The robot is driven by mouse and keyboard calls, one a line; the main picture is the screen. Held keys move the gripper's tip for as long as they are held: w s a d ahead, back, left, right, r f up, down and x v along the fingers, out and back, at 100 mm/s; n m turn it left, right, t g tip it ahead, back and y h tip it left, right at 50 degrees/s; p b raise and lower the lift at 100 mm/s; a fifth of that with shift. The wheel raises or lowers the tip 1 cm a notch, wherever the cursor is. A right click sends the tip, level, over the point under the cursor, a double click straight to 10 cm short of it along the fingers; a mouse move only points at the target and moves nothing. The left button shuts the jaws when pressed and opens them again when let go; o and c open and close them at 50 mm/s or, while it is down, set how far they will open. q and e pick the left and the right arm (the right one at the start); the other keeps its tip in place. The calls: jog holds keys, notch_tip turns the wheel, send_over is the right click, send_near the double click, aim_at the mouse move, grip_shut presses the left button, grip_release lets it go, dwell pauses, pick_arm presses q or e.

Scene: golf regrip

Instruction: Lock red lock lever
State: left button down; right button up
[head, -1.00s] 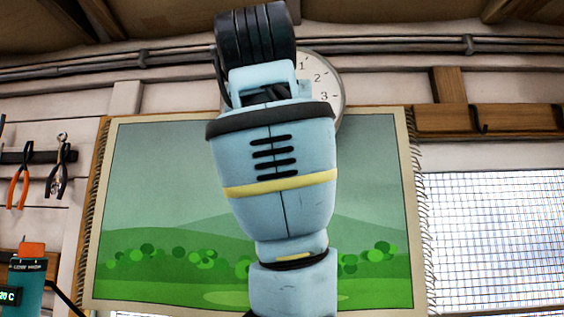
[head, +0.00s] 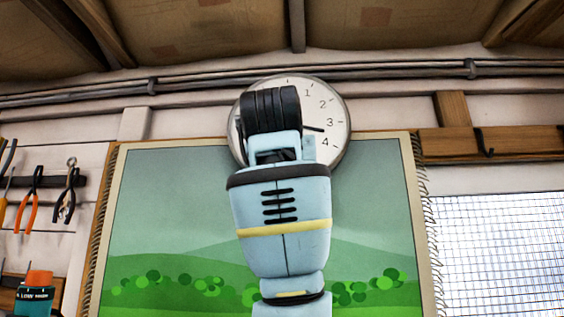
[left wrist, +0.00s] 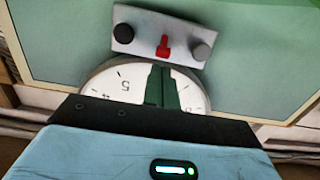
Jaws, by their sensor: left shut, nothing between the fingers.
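My left gripper (left wrist: 162,70) is shut and empty. Its dark green fingers point toward the lever, with the tips just below it in the picture. I cannot tell whether they touch it. The lever and the plate do not show in the head view, and neither gripper's fingers can be made out there. My right gripper is not in view.
In the head view one of my light blue arm links stands in front of a landscape picture (head: 170,210) and a round wall clock (head: 335,105). Pliers (head: 66,195) hang at the left. A teal bottle with an orange cap (head: 36,297) stands at the lower left.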

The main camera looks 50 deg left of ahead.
pick_arm(q)
jog(key=shift+x, duration=1.2)
jog(key=shift+s, duration=0.25)
